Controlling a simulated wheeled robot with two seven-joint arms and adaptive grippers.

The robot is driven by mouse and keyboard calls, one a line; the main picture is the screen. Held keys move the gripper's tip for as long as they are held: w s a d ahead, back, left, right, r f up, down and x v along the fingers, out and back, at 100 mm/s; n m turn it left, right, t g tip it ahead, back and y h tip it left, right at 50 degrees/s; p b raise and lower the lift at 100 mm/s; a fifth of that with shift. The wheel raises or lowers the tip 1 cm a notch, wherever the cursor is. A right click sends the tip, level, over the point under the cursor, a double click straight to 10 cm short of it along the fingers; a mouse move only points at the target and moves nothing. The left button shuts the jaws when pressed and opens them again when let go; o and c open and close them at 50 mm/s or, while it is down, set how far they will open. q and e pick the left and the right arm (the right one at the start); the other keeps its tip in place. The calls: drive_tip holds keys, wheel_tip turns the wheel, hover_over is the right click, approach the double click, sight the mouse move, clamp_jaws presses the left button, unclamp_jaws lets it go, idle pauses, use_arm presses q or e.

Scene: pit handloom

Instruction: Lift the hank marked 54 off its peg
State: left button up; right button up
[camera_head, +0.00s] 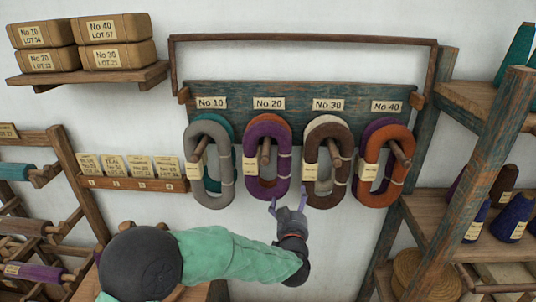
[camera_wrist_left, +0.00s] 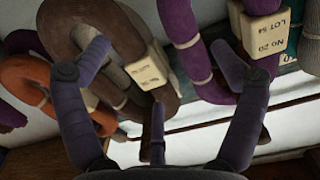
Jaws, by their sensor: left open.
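Hanks hang in pairs on pegs on a board. In the left wrist view, a tag (camera_wrist_left: 268,35) on a purple hank (camera_wrist_left: 184,35) at right appears to read No 20 LOT 54. In the head view, the purple hank (camera_head: 250,183) hangs in front on the No 20 peg, an orange one behind it; its tag (camera_head: 250,166) is too small to read. My left gripper (camera_head: 288,200) is open and empty, below and between the purple and brown hanks. In the left wrist view its fingers (camera_wrist_left: 162,56) spread before the brown hank. My right gripper is not in view.
The brown hank (camera_head: 343,170) hangs close on the right, the grey hank (camera_head: 228,172) on the left, and an orange hank (camera_head: 398,142) farther right. A shelf of wrapped bundles (camera_head: 123,54) is upper left. A wooden rack with cones (camera_head: 513,217) stands right. Bare wall lies below the hanks.

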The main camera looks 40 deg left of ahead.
sight(287, 181)
use_arm(q)
drive_tip(key=shift+y, duration=0.4)
drive_tip(key=w+a, duration=0.1)
drive_tip(key=w+a+r, duration=0.1)
drive_tip(key=w, duration=0.1)
drive_tip(key=w+a, duration=0.1)
drive_tip(key=shift+w+a+r, duration=0.15)
drive_tip(key=shift+a+r, duration=0.1)
drive_tip(key=shift+w+a+p, duration=0.25)
drive_tip(key=shift+a+p, duration=0.1)
drive_tip(key=shift+p+x, duration=0.45)
drive_tip(key=shift+x, duration=1.85)
drive_tip(key=shift+s+a, duration=0.1)
drive_tip(key=shift+a, duration=0.1)
drive_tip(key=c, duration=1.4)
